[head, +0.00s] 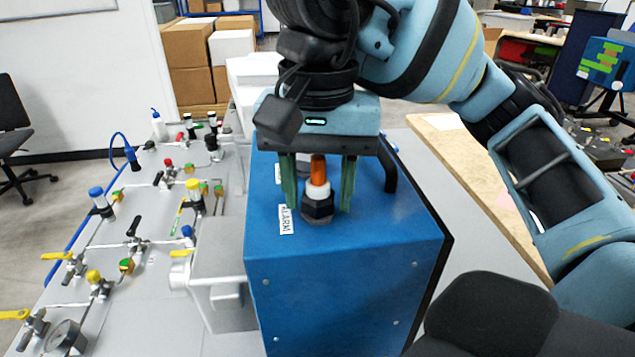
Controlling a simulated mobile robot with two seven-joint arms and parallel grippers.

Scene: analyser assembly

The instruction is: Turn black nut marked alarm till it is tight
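The blue analyser box (345,285) stands at the centre. On its top, a black nut (318,208) sits beside a white label reading ALARM (286,219). A white collar (317,191) and an orange stem (318,168) rise upright from it. My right gripper (319,205) points down over the box top, with its two green fingers spread on either side of the stem and nut. Gaps show between the fingers and the nut. Another fitting (303,165) behind is mostly hidden by the gripper. I cannot tell how tight the nut is. My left gripper is out of view.
A grey panel (130,250) with valves, tubes and a gauge (66,338) lies to the left. A grey bin (222,265) stands against the box's left side. A wooden tabletop (470,165) lies to the right. The front part of the box top is clear.

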